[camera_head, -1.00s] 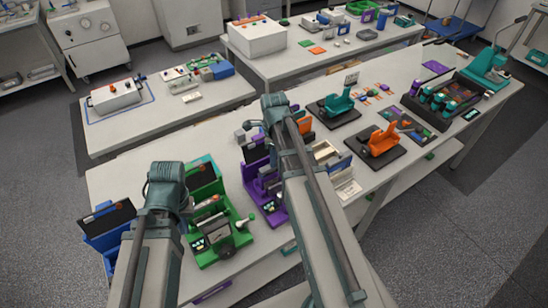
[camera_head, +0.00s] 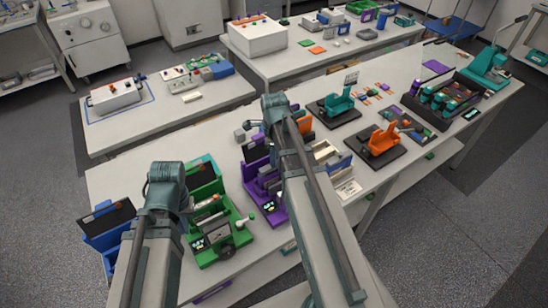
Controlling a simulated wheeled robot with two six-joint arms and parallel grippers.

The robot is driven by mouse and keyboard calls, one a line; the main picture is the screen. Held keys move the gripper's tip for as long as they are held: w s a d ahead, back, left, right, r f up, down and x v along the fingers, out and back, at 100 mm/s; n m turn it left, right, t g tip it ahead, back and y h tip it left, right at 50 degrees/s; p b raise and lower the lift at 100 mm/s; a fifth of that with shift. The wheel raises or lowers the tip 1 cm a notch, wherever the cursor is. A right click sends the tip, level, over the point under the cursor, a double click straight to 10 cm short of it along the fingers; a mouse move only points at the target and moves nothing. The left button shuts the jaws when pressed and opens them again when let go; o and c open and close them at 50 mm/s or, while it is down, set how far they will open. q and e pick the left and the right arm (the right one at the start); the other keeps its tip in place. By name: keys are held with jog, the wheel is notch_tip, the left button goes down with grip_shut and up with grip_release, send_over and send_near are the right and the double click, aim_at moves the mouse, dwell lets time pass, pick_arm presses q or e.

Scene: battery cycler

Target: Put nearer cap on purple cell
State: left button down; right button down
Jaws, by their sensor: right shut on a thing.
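A purple device (camera_head: 265,206) with a dark panel stands on the near bench, partly hidden by my right arm. I cannot make out which part of it is the purple cell. Small grey pieces (camera_head: 240,134) lie just behind it. I cannot tell whether one of them is a cap. My right arm reaches up across the bench beside the purple device, and my left arm rises in front of the green device.
A green device (camera_head: 215,235) and a blue one (camera_head: 105,230) stand left of the purple one. An orange fixture (camera_head: 381,140), a teal fixture (camera_head: 338,104) and a dark rack (camera_head: 445,100) stand to the right. The bench's left rear is clear.

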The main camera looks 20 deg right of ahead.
jog(key=shift+f+b, duration=0.4)
jog(key=shift+b, duration=0.05)
dwell(0.5)
jog(key=c, duration=0.7)
grip_release()
jog(key=o, duration=0.5)
jog(key=shift+r, duration=0.1)
jog(key=shift+r+p, duration=3.5)
jog(key=shift+p, duration=0.1)
